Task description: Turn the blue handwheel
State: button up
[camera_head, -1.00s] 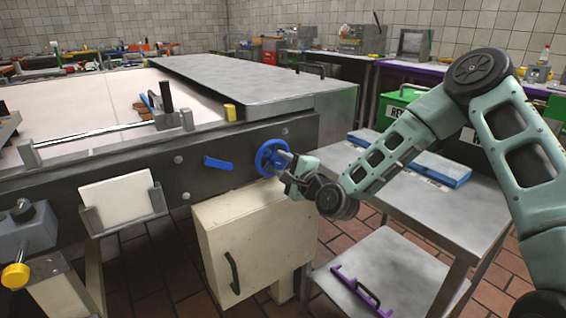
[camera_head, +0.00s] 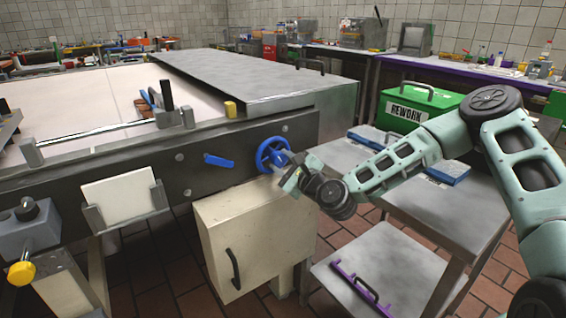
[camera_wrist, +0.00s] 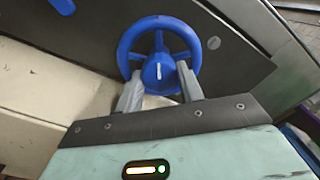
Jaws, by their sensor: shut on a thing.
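The blue handwheel (camera_head: 270,152) is mounted on the dark side rail of the machine, near its right end. In the wrist view the handwheel (camera_wrist: 158,48) shows its full rim, spokes and a blue hub with a white line mark. My gripper (camera_head: 285,163) is at the wheel from the right front. In the wrist view the two grey fingers of my gripper (camera_wrist: 160,88) stand on either side of the hub and are shut on it. The fingertips pass over the lower part of the rim. The contact behind the hub is hidden.
A blue lever (camera_head: 218,161) sits on the rail left of the wheel. A cream cabinet (camera_head: 255,240) with a dark handle is below. A green REWORK box (camera_head: 420,105) is behind.

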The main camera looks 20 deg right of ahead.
dwell(0.3)
jog(key=o, duration=1)
jog(key=p+v, duration=0.7)
jog(key=v, duration=1)
jog(key=shift+s+r, duration=0.1)
jog(key=shift+s, duration=0.1)
